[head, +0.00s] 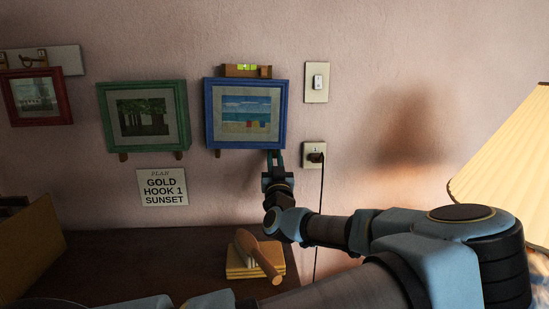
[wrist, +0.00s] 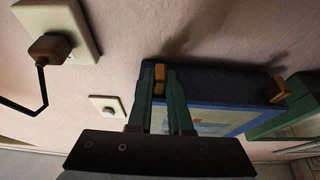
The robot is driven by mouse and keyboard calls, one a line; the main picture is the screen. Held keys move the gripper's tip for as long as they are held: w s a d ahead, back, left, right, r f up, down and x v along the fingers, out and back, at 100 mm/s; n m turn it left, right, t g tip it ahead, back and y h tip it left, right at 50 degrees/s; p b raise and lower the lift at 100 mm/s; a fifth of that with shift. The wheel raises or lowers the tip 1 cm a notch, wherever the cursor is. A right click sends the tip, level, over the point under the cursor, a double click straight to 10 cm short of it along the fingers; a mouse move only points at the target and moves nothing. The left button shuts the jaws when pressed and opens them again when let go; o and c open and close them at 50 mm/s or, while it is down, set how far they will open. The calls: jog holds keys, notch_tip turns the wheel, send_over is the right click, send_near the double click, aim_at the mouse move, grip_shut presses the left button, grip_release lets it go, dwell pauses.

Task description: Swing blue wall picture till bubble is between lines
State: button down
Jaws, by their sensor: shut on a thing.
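The blue wall picture (head: 208,115), a beach scene in a blue frame, hangs on the wall and looks close to level. A wooden spirit level (head: 230,71) with a bright green vial (head: 246,67) rests on its top edge. The bubble is too small to place against the lines. My gripper (head: 275,158) is at the picture's lower right corner. In the wrist view the blue frame (wrist: 215,82) fills the middle, and my gripper (wrist: 162,82) is shut on the small wooden tab (wrist: 159,75) under that corner. The other tab (wrist: 277,88) is free.
A green-framed picture (head: 101,120) hangs close on the left, a red-framed one (head: 38,122) farther left. A sign (head: 162,187) reads "GOLD HOOK 1 SUNSET". A switch (head: 317,82) and an outlet with plug (head: 314,155) are right.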

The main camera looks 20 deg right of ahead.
jog(key=shift+d+r+b, duration=0.1)
jog(key=shift+d+b, duration=0.05)
jog(key=shift+b, duration=0.35)
jog(key=c, duration=0.8)
grip_release()
jog(key=shift+c, duration=0.2)
jog(key=shift+s, duration=0.1)
jog(key=b+v, duration=0.2)
jog(key=v, duration=0.8)
jog(key=shift+s+b, duration=0.35)
jog(key=shift+b, duration=0.05)
jog(key=shift+s, duration=0.1)
